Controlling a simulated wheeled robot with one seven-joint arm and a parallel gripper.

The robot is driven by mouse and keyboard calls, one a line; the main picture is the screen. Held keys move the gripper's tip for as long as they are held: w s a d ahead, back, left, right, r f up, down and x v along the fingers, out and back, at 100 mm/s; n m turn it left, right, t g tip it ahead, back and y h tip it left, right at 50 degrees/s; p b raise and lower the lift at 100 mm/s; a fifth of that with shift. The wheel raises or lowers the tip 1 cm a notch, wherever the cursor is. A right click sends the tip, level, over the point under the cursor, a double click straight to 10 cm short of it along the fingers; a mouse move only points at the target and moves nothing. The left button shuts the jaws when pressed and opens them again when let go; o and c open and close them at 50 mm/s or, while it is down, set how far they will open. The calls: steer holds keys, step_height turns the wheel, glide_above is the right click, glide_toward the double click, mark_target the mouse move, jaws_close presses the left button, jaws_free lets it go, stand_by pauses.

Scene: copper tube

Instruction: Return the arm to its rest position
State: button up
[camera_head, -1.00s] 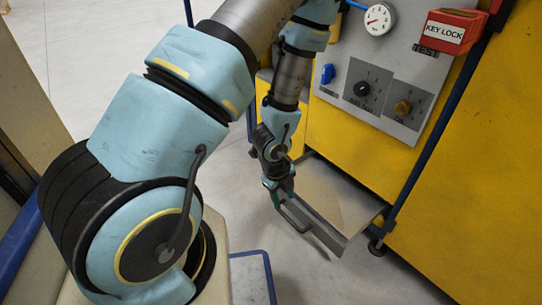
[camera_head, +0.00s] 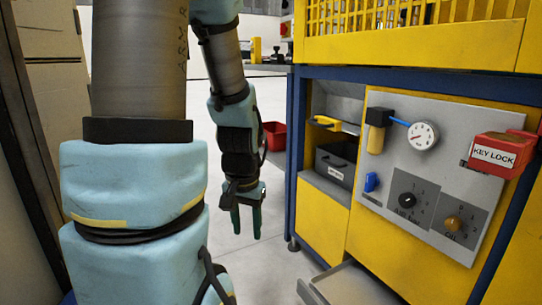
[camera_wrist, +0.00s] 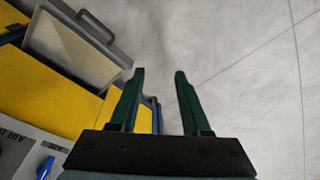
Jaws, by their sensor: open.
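My gripper (camera_head: 246,222) hangs from my arm in the head view, left of the yellow machine (camera_head: 322,222), with its fingers pointing down. The fingers are apart and nothing is between them. In the wrist view the two green fingers of my gripper (camera_wrist: 160,100) show open and empty over the grey floor (camera_wrist: 235,50). No finger touches the machine in either view.
An open drawer (camera_wrist: 68,48) juts from the machine's base at the upper left of the wrist view. A control panel (camera_head: 385,190) with gauge and knobs faces out. A red bin (camera_head: 275,135) stands on the floor behind my arm. Floor beside my gripper is clear.

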step_height(320, 180, up, 35)
steer(key=s+a+n+p, duration=0.1)
steer(key=n+p, duration=0.1)
steer(key=p, duration=3.1)
steer(key=shift+s+a+n, duration=0.15)
steer(key=shift+n, duration=0.15)
steer(key=shift+o, duration=0.3)
